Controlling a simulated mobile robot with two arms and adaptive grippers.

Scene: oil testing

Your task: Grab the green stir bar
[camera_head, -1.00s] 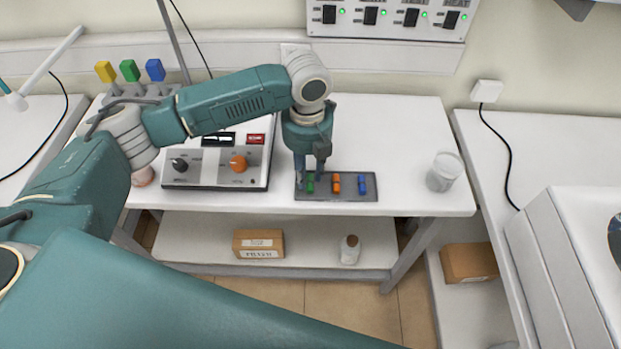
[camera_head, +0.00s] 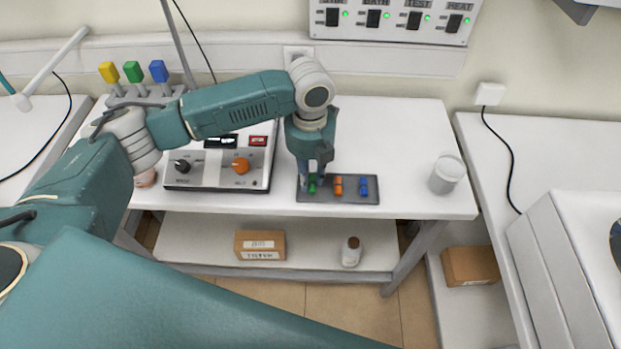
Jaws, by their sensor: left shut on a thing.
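The green stir bar (camera_head: 312,188) is at the left end of a dark grey tray (camera_head: 351,198) on the white table. An orange stir bar (camera_head: 338,186) and a blue stir bar (camera_head: 364,187) lie to its right on the same tray. My left gripper (camera_head: 312,182) points down over the tray's left end and is shut on the green stir bar. The fingers hide part of the bar. I cannot tell whether the bar still touches the tray. My right gripper is not in view.
A stirrer device with an orange knob (camera_head: 241,166) stands left of the tray. A clear beaker (camera_head: 446,174) stands at the table's right end. Yellow, green and blue handled tools (camera_head: 134,72) stand in a rack at the back left. The table behind the beaker is clear.

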